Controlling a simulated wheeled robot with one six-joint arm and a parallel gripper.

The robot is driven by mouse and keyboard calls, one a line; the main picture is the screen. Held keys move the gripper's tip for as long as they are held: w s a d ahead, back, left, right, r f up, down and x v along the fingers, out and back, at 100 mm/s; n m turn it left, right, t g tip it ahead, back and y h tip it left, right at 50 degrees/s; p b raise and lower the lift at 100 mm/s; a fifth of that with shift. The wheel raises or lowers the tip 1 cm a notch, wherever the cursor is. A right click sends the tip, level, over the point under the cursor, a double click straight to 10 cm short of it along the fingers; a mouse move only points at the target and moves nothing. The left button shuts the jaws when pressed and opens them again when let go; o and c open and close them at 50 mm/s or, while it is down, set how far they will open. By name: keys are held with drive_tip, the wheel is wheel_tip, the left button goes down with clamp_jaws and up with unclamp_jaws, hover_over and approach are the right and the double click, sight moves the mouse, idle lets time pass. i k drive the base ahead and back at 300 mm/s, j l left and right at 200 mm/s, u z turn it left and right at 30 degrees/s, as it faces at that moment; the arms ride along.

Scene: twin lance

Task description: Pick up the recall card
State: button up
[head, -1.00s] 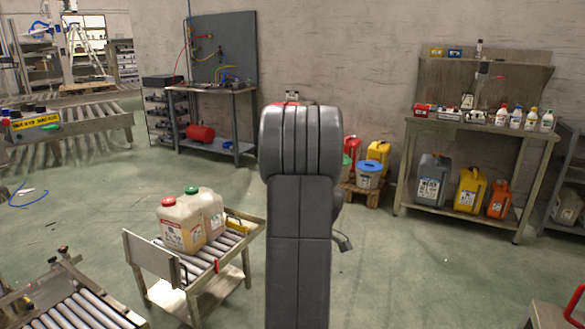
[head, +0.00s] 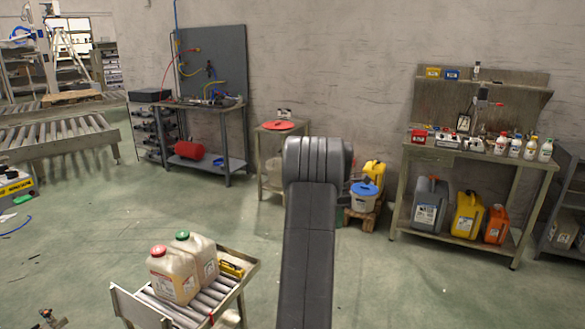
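I cannot make out for certain which thing is the recall card. A small upright white card with a dark mark (head: 463,124) stands on the right workbench (head: 430,151) among bottles and boxes. Another small white item (head: 283,114) stands at the back of a small table with a red disc (head: 278,126), left of my arm. Any print on either is too small to read. My arm rises through the middle of the head view and hides part of the floor and wall behind it. My gripper is not in view.
A roller cart (head: 205,306) with two jugs (head: 184,268) stands close at the lower left. A grey bench with a pegboard (head: 213,75) is at the back left. Several canisters (head: 467,215) sit under the right workbench. The floor right of my arm is open.

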sight(283, 113)
drive_tip(key=i+l+z, duration=0.1)
drive_tip(key=i, duration=0.75)
drive_tip(key=i+l+z, duration=0.1)
drive_tip(key=i, duration=0.75)
drive_tip(key=i+l+z, duration=0.1)
drive_tip(key=i, duration=0.45)
drive_tip(key=i+l, duration=0.25)
drive_tip(key=i, duration=0.3)
drive_tip(key=i+l+z, duration=0.15)
drive_tip(key=i, duration=0.45)
drive_tip(key=i+j+z, duration=0.1)
drive_tip(key=i+j, duration=0.6)
drive_tip(key=i+j+z, duration=0.1)
drive_tip(key=i+j, duration=0.55)
drive_tip(key=j, duration=0.2)
drive_tip(key=i+j, duration=0.15)
drive_tip(key=j, duration=0.6)
drive_tip(key=i+j+z, duration=0.15)
drive_tip(key=j, duration=0.6)
drive_tip(key=i+j, duration=0.2)
drive_tip(key=j, duration=0.6)
drive_tip(key=i+j+z, duration=0.15)
drive_tip(key=j, duration=1.35)
drive_tip(key=i+j+z, duration=0.15)
drive_tip(key=j, duration=0.65)
drive_tip(key=i+j+z, duration=0.15)
drive_tip(key=i+j, duration=0.6)
drive_tip(key=j, duration=0.1)
